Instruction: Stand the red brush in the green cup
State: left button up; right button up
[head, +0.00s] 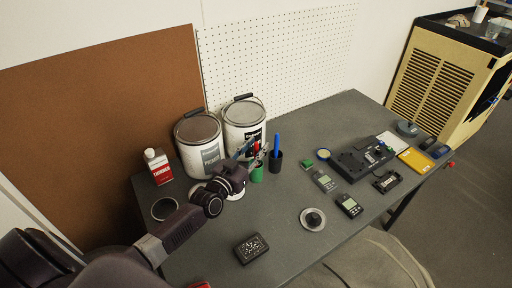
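The green cup (258,174) stands on the table, in front of the right-hand paint can. The red brush (257,148) is upright just above or in the green cup; its lower end is hard to make out. My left gripper (255,152) reaches in from the left at the cup, its fingers on either side of the red brush. At this size I cannot tell whether the fingers grip it. My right gripper is not in view.
A black cup (276,162) with a blue brush (277,144) stands close to the right of the green cup. Two paint cans (200,152) stand behind, with a thinner bottle (158,167) at left. Meters and a dark device (360,161) lie at right.

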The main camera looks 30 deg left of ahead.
pick_arm(q)
jog(key=shift+s, duration=0.15)
jog(key=s, duration=1.1)
jog(key=shift+s+a, duration=0.35)
jog(key=shift+a, duration=0.05)
dwell(0.3)
